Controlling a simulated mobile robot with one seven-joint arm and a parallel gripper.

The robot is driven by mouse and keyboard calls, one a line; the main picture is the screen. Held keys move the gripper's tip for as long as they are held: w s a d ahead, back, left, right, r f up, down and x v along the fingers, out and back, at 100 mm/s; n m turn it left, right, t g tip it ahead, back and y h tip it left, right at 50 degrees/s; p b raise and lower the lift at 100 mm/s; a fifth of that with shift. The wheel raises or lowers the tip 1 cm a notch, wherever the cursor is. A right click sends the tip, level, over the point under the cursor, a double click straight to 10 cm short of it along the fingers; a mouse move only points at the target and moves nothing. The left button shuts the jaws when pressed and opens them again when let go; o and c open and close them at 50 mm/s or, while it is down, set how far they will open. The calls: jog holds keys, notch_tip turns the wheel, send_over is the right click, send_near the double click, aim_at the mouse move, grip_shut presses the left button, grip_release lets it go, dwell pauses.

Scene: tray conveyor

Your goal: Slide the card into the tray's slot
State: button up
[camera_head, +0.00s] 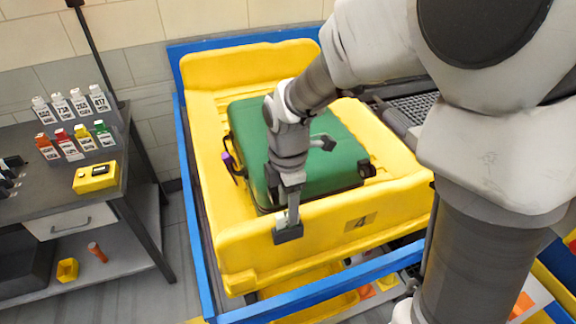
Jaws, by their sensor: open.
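The yellow tray (232,258) stands in a blue frame and carries a green suitcase. A small dark holder (288,235) sits at the tray's front wall, left of the "4" label; it looks like the slot. My gripper (291,208) points down over the front wall, just above this holder, with its jaws open. The fingers and holder overlap in this view, so I cannot tell whether they touch. A small pale patch shows at the holder, but I cannot make out whether it is a card. Numbered white cards or tags (80,103) stand on the dark table at left.
The green suitcase (345,150) lies beneath my forearm, with a purple tag (227,158) at its left. The table (55,180) also holds coloured tags (74,141) and a yellow device (95,177). Blue rails (192,215) border the tray. Floor is open between table and conveyor.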

notch_tip(320, 180, up, 14)
dwell(0.3)
